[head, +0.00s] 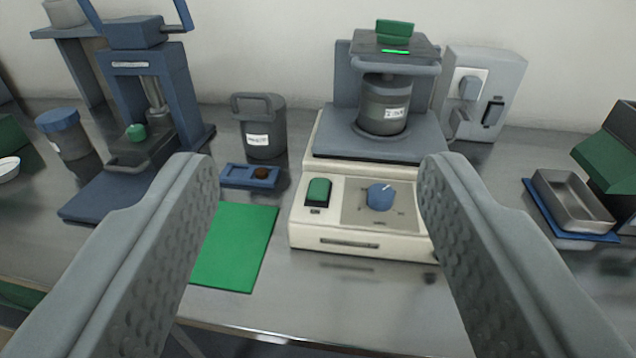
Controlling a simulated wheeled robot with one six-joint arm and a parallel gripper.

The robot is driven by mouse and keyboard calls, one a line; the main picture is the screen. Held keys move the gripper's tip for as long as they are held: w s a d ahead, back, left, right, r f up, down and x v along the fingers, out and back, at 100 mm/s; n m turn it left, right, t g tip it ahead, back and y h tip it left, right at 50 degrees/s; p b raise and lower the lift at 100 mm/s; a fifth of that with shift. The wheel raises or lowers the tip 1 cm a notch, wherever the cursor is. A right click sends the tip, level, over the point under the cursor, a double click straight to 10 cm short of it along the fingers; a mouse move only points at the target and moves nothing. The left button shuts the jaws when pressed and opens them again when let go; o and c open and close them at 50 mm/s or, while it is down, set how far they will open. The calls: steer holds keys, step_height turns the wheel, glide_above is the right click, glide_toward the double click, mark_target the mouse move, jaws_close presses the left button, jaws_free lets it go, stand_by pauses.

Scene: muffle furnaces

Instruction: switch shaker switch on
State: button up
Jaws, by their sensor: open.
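The shaker (336,184) stands on the bench ahead, a cream base with a dark platform. A grey labelled jar (384,105) sits on it under a clamp bar with a green knob (394,31). On its front panel is a green rocker switch (318,191) at the left and a blue dial (380,196) with a white pointer at the right. My gripper (318,165) is open and empty, its two grey fingers spread on either side of the shaker's front. Neither finger covers the switch. The right finger overlaps the right edge of the shaker in the picture.
A green mat (234,249) lies left of the shaker. A blue press (142,120), a grey lidded container (260,125) and a small blue tray (249,176) stand behind it. A wall-side socket box (485,95) is behind right; a metal tray (572,200) lies right.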

steer(key=shift+w, duration=0.2)
steer(key=c, duration=0.7)
steer(key=shift+w+r+n+g, duration=0.1)
steer(key=shift+w+n+g, duration=0.45)
steer(key=shift+w, duration=0.5)
jaws_close()
steer(key=w+f+n+g, duration=0.3)
steer(key=w+n+g, duration=0.4)
steer(key=w, duration=0.6)
steer(key=w+f+n+g, duration=0.3)
steer(key=w+n+g, duration=0.5)
steer(key=w+g, duration=0.3)
steer(key=shift+w+d+f, duration=0.15)
steer(key=shift+w+f, duration=0.05)
steer(key=shift+w, duration=1.3)
